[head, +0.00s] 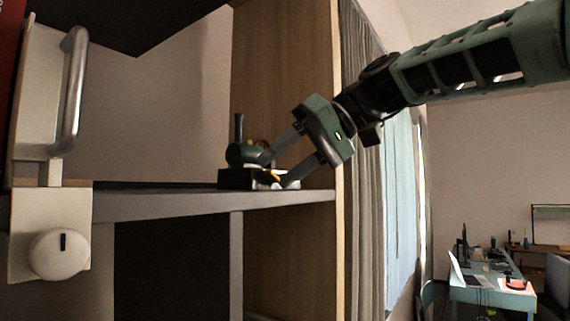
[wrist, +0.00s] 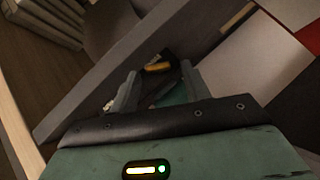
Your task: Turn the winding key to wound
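A small dark green toy engine (head: 240,154) with a tall chimney stands on a black base (head: 236,180) on the shelf. My gripper (head: 272,169) reaches in from the right, its two fingers apart at the right end of the toy, one near the body and one low by the base. A small yellow part (head: 275,177) shows between the fingers; it may be the winding key, but I cannot tell its shape. In the wrist view, my gripper (wrist: 160,86) is open, with a yellow part (wrist: 157,66) just past the fingertips. I cannot tell whether the fingers touch anything.
The grey shelf (head: 160,204) is bare left of the toy. A wooden side panel (head: 290,70) stands behind my gripper. A metal handle (head: 73,95) and a white round knob (head: 58,254) are at the left. A desk (head: 490,290) stands far off at the right.

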